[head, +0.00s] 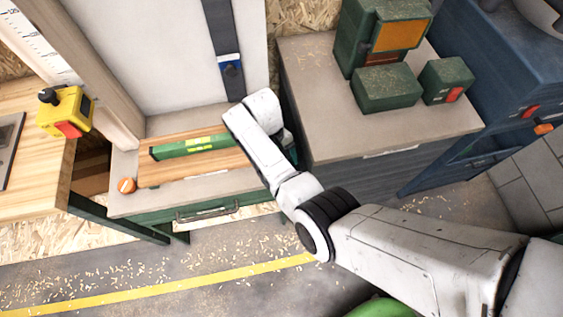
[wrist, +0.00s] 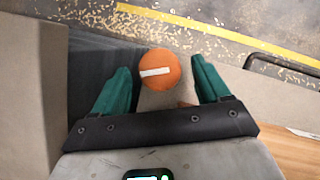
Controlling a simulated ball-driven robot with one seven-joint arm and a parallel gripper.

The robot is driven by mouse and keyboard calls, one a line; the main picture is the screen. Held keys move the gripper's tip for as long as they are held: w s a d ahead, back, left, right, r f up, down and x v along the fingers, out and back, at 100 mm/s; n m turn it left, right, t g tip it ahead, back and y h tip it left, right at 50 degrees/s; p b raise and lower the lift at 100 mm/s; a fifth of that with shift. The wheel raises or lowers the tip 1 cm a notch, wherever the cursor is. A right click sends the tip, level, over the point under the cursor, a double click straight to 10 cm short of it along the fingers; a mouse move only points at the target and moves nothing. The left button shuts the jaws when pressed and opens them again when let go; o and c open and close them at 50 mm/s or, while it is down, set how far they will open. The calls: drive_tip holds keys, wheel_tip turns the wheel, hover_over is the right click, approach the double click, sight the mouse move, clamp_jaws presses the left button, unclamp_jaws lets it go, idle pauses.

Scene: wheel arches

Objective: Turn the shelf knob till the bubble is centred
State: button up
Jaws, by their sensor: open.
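An orange round knob (wrist: 158,68) with a white bar mark sits at one end of the shelf; the mark is nearly level in the wrist view. My gripper (wrist: 160,66) is open, its green fingers on either side of the knob with a gap at each. I cannot tell whether the fingertips reach down to its height. Another orange knob (head: 126,185) is at the shelf's left front corner. A green level (head: 193,146) lies on the wooden shelf (head: 205,166). Its bubble is too small to read.
A dark cabinet with a pale top (head: 330,108), bearing green cases (head: 386,88), stands right of the shelf. A yellow device (head: 66,112) is on the left bench. A drawer handle (head: 207,212) juts out below the shelf. The floor in front has shavings.

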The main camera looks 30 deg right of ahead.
drive_tip(key=shift+r, duration=0.1)
drive_tip(key=v, duration=1)
drive_tip(key=shift+w+r, duration=0.2)
drive_tip(key=shift+r, duration=0.05)
